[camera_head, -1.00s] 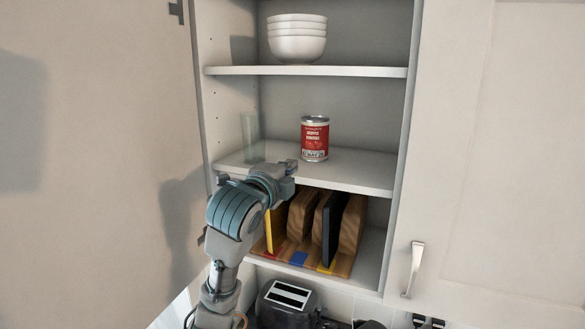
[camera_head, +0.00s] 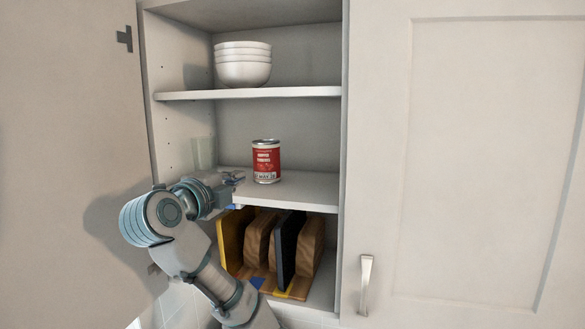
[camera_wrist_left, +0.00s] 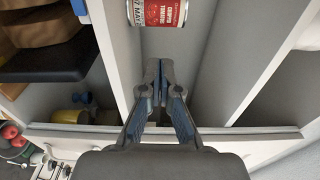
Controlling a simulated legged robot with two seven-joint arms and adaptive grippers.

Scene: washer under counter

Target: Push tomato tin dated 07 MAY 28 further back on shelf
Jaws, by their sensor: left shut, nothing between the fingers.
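The tomato tin (camera_head: 266,161), with a red and white label and a date band at its bottom, stands upright on the middle shelf (camera_head: 300,190). Its label also shows at the top of the left wrist view (camera_wrist_left: 160,12). My left gripper (camera_head: 238,177) is shut and empty, at the front of the middle shelf, to the left of the tin in the head view. In the left wrist view the closed fingertips (camera_wrist_left: 158,64) point towards the tin with a gap between. My right gripper is not in view.
A clear glass (camera_head: 203,153) stands left on the middle shelf. Stacked white bowls (camera_head: 243,70) sit on the shelf above. Chopping boards (camera_head: 285,250) stand in a rack below. An open cabinet door (camera_head: 70,110) is at left, a closed one (camera_head: 470,150) at right. Shelf behind the tin looks clear.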

